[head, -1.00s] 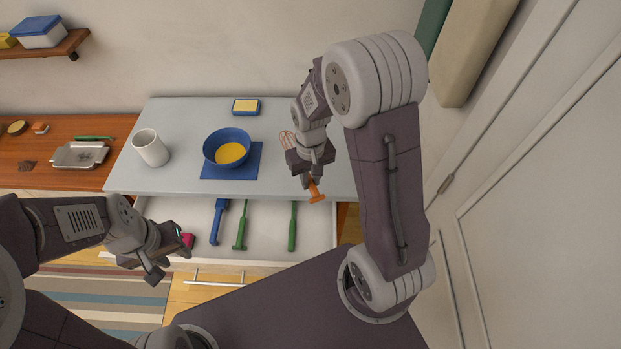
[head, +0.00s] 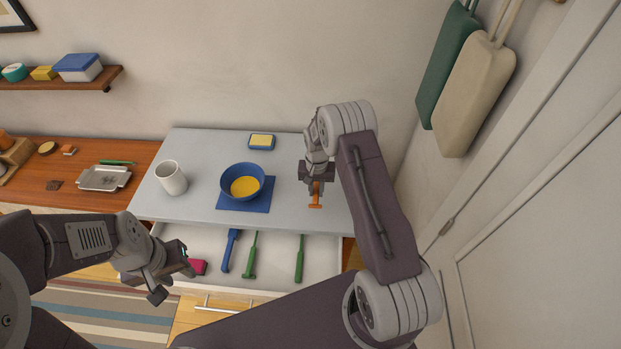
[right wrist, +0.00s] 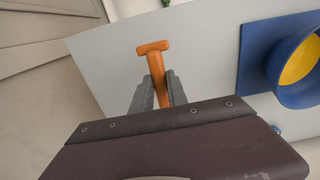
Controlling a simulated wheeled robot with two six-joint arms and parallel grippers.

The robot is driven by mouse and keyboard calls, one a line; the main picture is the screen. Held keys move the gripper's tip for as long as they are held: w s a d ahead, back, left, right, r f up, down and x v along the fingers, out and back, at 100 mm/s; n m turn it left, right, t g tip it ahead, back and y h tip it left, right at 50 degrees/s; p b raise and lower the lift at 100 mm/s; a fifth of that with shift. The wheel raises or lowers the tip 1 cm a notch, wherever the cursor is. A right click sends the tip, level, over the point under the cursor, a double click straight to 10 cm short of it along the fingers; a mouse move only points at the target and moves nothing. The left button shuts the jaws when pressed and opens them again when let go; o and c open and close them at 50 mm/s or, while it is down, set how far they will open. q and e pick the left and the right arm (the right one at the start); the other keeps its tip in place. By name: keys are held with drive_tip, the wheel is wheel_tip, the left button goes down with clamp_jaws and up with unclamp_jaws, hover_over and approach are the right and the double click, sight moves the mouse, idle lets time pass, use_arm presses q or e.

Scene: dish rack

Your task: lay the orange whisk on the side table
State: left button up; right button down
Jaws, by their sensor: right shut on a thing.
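The orange whisk (head: 315,202) is held in my right gripper (head: 316,184), which is shut on its handle. The handle's T-shaped end points toward the front edge of the grey table (head: 190,208) in the head view. In the right wrist view the handle (right wrist: 154,60) sticks out between the fingers (right wrist: 158,92), above the grey top; I cannot tell how high. The whisk's wire end is hidden. My left gripper (head: 172,272) is open and empty, at the left end of the open drawer (head: 275,270), beside a pink item (head: 198,267).
A blue bowl (head: 231,177) with yellow contents stands on a blue mat (head: 240,205). A white mug (head: 172,179) and a sponge dish (head: 261,142) are also on the grey top. A wooden counter (head: 85,210) with a metal tray (head: 104,178) is at left. The drawer holds blue and green utensils.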

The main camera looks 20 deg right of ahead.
drive_tip(key=shift+s+d, duration=0.1)
drive_tip(key=shift+s, duration=0.15)
drive_tip(key=shift+w+f, duration=0.1)
drive_tip(key=shift+w, duration=0.05)
drive_tip(key=shift+f+b, duration=0.85)
wheel_tip(320, 180, down, 5)
drive_tip(key=b, duration=0.4)
drive_tip(key=shift+r, duration=0.1)
drive_tip(key=c, duration=1.6)
unclamp_jaws()
